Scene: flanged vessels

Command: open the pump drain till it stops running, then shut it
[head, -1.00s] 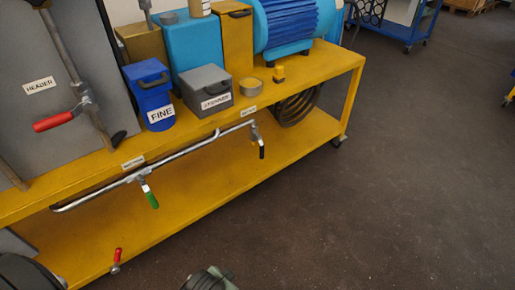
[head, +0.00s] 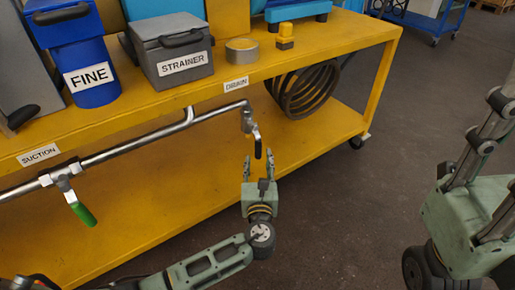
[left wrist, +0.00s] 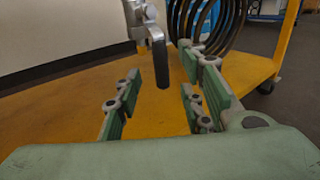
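The drain valve (head: 249,122) hangs at the right end of the silver pipe under the bench's front edge, below the DRAIN label (head: 237,85). Its black lever (head: 258,147) points down; it also shows in the left wrist view (left wrist: 160,64). No liquid shows at the outlet. My left gripper (head: 259,164) is open and empty, fingers up, just below the lever. In the left wrist view the lever's lower end lies ahead, between the spread fingers, with no clear contact. My right gripper (head: 497,155) stands at the right edge, partly cut off, its fingers apart and empty.
The green-handled suction valve (head: 80,212) is on the same pipe, left. The yellow bench (head: 330,42) holds the blue FINE box (head: 88,75), the grey STRAINER box (head: 180,62) and a round tin (head: 241,51). A dark coil (head: 305,90) sits behind the drain. Floor is clear at right.

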